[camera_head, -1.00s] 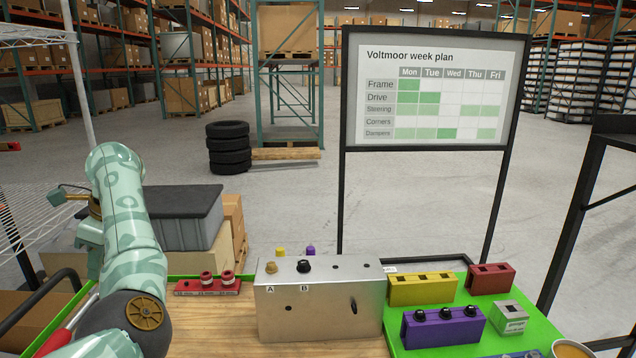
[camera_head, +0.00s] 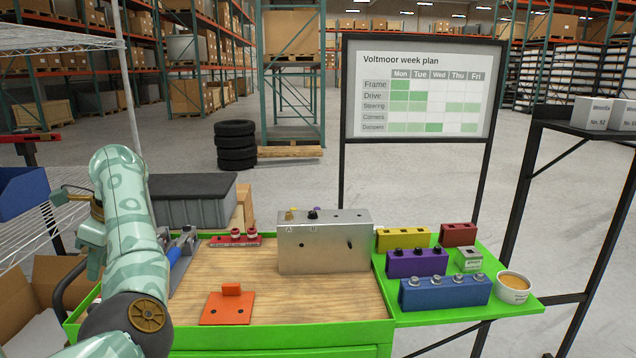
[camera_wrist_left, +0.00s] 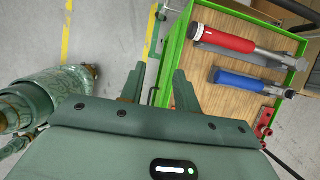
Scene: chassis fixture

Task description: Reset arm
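My left arm (camera_head: 130,235) rises at the left of the head view, bent at its upper end. Its hand is partly hidden there, and the fingertips cannot be made out. In the left wrist view my left gripper (camera_wrist_left: 158,88) has its two fingers apart with nothing between them. Grey floor and the green edge of the bench lie beyond the fingers. My right arm and right gripper are in neither view.
The green-edged workbench (camera_head: 270,333) carries a metal block (camera_head: 325,250), an orange bracket (camera_head: 228,307) and coloured holders on a side shelf. Red-handled (camera_wrist_left: 228,38) and blue-handled (camera_wrist_left: 240,80) tools lie on it. A wire rack stands left; a grey bin (camera_head: 190,205) stands behind my arm.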

